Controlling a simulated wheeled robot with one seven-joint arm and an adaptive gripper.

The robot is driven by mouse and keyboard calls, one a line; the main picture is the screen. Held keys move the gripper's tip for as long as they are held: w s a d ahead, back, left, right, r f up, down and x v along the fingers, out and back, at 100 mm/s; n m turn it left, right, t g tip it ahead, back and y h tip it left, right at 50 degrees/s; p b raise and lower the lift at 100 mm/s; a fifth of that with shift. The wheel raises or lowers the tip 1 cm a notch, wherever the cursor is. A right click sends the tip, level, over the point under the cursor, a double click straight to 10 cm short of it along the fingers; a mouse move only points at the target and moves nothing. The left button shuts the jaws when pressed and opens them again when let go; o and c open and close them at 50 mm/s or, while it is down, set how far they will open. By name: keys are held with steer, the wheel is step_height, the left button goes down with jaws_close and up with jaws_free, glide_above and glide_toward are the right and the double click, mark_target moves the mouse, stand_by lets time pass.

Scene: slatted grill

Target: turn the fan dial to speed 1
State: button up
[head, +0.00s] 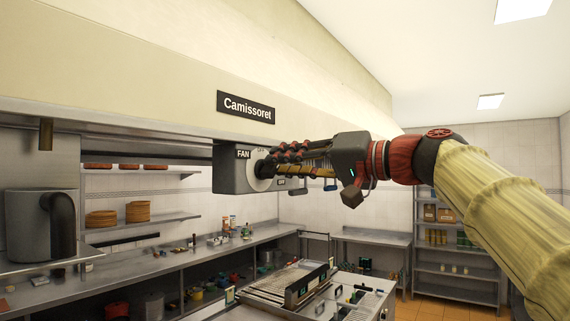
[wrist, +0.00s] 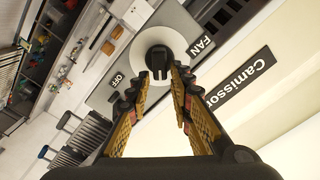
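The fan dial is a black knob (wrist: 158,58) on a round white plate (wrist: 122,40), set in a grey box (head: 228,178) under the hood. The box carries a FAN label (wrist: 202,46), and an OFF label (wrist: 118,80) sits beside the plate. My gripper (wrist: 160,72) is at the dial, its two fingers apart with the knob's grip bar between their tips. Whether the tips touch the bar is not clear. In the head view my gripper (head: 272,168) reaches the dial from the right and partly covers it. Speed markings cannot be read.
A Camissoret sign (head: 246,107) is on the hood above the box. A grey pitcher (head: 28,225) stands at left. Shelves with plates (head: 138,211) and a long counter (head: 215,248) run behind. A slatted grill (head: 280,283) is below.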

steer(key=shift+o, duration=0.9)
steer(key=v, duration=1.2)
